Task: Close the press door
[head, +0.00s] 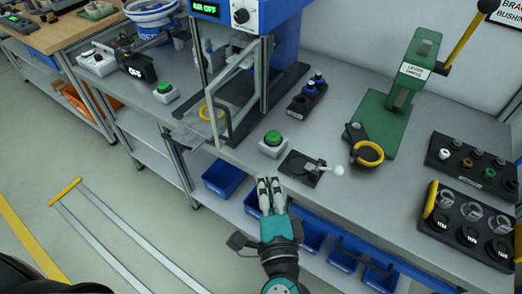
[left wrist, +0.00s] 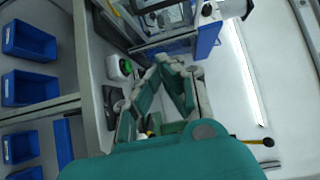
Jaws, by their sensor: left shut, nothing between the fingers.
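The blue press (head: 283,45) stands on the grey bench, top middle in the head view. Its clear press door (head: 232,62) has a metal frame and appears swung open toward the front of the bench. A yellow handle (head: 211,112) shows near the door's lower left. My left gripper (head: 268,183) is shut and empty at the bench's front edge, below and right of the door, apart from it. In the left wrist view the left gripper (left wrist: 178,64) points toward the press (left wrist: 207,38). My right gripper is in neither view.
A green button box (head: 272,145) and a black fixture with a white-knobbed lever (head: 312,167) sit close beyond my left gripper. A green lever press (head: 395,95) stands to the right. Blue bins (head: 223,177) are below the bench. The floor at left is mostly clear.

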